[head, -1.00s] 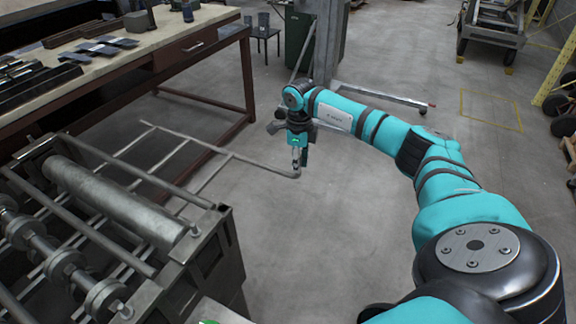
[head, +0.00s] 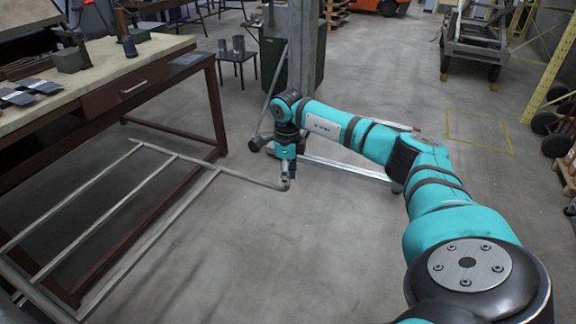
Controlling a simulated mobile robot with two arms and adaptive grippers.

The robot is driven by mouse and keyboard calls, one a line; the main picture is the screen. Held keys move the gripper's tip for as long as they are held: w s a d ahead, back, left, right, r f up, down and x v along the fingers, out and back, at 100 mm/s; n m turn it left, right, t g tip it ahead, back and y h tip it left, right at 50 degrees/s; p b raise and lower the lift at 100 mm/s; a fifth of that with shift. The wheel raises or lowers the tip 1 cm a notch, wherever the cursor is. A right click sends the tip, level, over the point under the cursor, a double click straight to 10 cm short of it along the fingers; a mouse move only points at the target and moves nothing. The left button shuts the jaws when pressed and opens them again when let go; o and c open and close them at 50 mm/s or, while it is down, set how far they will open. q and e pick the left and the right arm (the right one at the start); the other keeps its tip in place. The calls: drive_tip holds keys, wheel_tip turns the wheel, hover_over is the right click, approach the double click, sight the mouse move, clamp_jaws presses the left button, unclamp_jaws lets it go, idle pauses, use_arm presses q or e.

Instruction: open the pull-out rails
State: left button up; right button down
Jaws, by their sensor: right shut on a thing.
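The pull-out rails (head: 160,227) are a grey tubular frame that runs from the lower left out over the floor. Several long bars are joined by an end bar, which reaches right to my right gripper (head: 287,182). My right gripper points down and is shut on the end of that bar. The gripper's fingertips are small in the picture. The machine that bears the rails is out of view at the lower left. My left gripper is not in view.
A workbench (head: 97,118) with a drawer stands at the left, its legs close to the rails. A green bin (head: 285,70) and a post (head: 302,50) stand behind my right arm. A metal cart (head: 475,40) is at the back right. The floor in the middle is clear.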

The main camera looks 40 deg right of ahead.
drive_tip(key=shift+w+d+r, duration=0.1)
drive_tip(key=shift+d+r, duration=0.1)
drive_tip(key=shift+d, duration=0.05)
drive_tip(key=c, duration=1.2)
unclamp_jaws()
drive_tip(key=shift+c, duration=0.2)
drive_tip(key=shift+d+f, duration=0.1)
drive_tip(key=shift+d, duration=0.05)
wheel_tip(320, 180, up, 12)
